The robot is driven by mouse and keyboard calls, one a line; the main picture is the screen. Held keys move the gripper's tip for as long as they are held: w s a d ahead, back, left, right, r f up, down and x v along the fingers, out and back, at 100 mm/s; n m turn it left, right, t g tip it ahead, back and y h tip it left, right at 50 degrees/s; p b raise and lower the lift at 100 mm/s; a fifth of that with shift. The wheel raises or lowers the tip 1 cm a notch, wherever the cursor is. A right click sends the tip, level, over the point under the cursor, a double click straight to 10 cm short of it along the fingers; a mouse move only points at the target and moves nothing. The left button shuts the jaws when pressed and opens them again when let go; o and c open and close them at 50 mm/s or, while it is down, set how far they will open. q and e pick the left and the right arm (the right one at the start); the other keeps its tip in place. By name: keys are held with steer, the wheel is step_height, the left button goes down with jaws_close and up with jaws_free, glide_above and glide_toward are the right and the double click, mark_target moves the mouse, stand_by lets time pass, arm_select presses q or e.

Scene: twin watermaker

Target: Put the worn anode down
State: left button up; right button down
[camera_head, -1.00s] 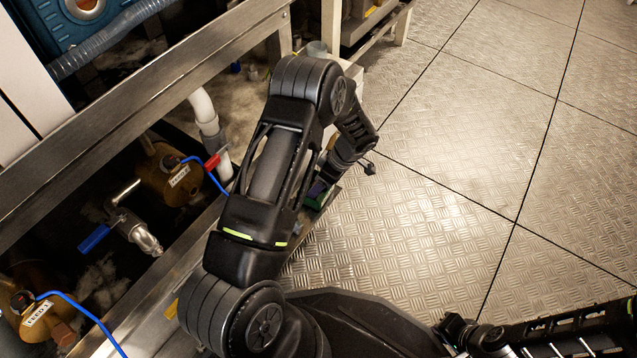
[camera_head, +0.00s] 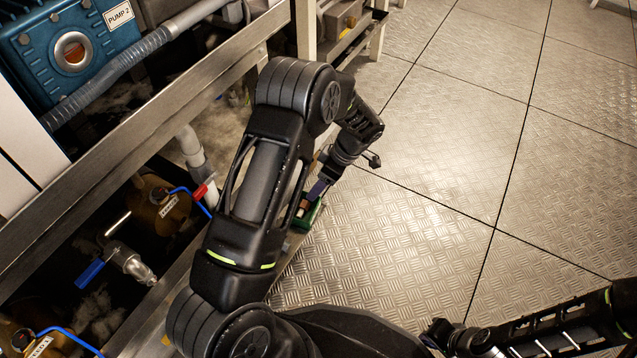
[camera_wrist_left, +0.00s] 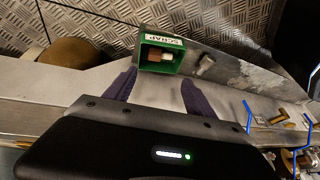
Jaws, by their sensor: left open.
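The green box labelled SCRAP (camera_wrist_left: 176,66) stands on the steel ledge, just beyond my left fingers in the left wrist view. A short brownish piece, apparently the worn anode (camera_wrist_left: 159,54), lies inside it. The box (camera_head: 312,218) shows partly behind my left arm in the head view. My left gripper (camera_wrist_left: 160,92) is open, its two purple fingers apart with nothing between them. One purple finger (camera_head: 318,189) shows over the box in the head view. My right gripper (camera_head: 438,338) is at the bottom of the head view; its jaws are too dark to read.
A grey cylindrical piece (camera_wrist_left: 206,65) stands right of the box. A brass fitting (camera_wrist_left: 281,116) and blue cables are farther right. A steel rail (camera_head: 150,100), a blue-handled valve (camera_head: 120,262) and the PUMP 2 housing (camera_head: 70,50) lie left. The plate floor right is clear.

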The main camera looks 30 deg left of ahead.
stand_by(0.3)
arm_select(q)
steer(key=s+d+f+m+h, duration=0.5)
steer(key=s+d+f+m, duration=0.35)
steer(key=d, duration=0.45)
steer(key=s+d+f+m+t+h, duration=0.1)
steer(key=s+d+m+t+h, duration=0.2)
steer(key=s+d+m, duration=0.5)
steer(key=shift+s+d+m+t, duration=0.35)
steer(key=shift+s+d+t, duration=0.15)
steer(key=shift+s+d, duration=1)
steer(key=shift+s+a, duration=0.15)
steer(key=shift+a, duration=0.05)
